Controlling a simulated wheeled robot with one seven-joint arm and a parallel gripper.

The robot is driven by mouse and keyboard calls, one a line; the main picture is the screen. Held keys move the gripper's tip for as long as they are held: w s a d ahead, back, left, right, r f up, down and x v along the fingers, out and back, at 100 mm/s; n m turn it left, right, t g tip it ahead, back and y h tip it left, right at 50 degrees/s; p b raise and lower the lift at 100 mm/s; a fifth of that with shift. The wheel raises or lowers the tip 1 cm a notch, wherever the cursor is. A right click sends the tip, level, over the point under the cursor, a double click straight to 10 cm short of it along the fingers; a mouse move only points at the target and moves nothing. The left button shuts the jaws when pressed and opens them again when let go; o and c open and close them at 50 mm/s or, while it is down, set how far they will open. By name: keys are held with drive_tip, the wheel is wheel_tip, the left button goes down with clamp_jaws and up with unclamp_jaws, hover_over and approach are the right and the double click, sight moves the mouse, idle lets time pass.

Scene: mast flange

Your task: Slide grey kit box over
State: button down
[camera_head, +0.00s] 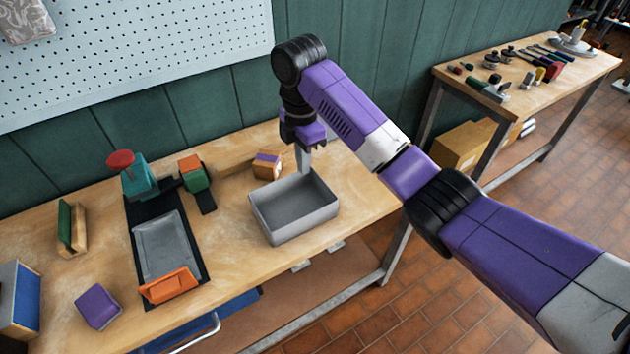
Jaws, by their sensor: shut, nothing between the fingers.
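The grey kit box (291,222) is an open-topped, empty-looking tray standing upright on the wooden workbench, right of the middle of the top. My gripper (304,170) points down at the box's far right side, its fingers shut with nothing between them. The fingertips are partly hidden behind or inside the box's far wall. I cannot tell whether they touch it.
Left of the box, a black mat (197,258) holds a grey tray (166,246) with an orange block (169,285) at its front. A small wooden block (266,166) sits behind the box. A purple block (98,307) lies front left. Bare bench (228,223) separates mat and box.

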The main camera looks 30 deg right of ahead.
drive_tip(key=b, duration=0.2)
approach(314, 200)
drive_tip(key=a+f, duration=0.3)
drive_tip(key=shift+s, duration=0.15)
drive_tip(key=d, duration=0.1)
drive_tip(key=d+p, duration=0.1)
drive_tip(key=d, duration=0.1)
drive_tip(key=shift+f, duration=0.25)
drive_tip(key=shift+d+f, duration=0.15)
drive_tip(key=shift+d, duration=0.35)
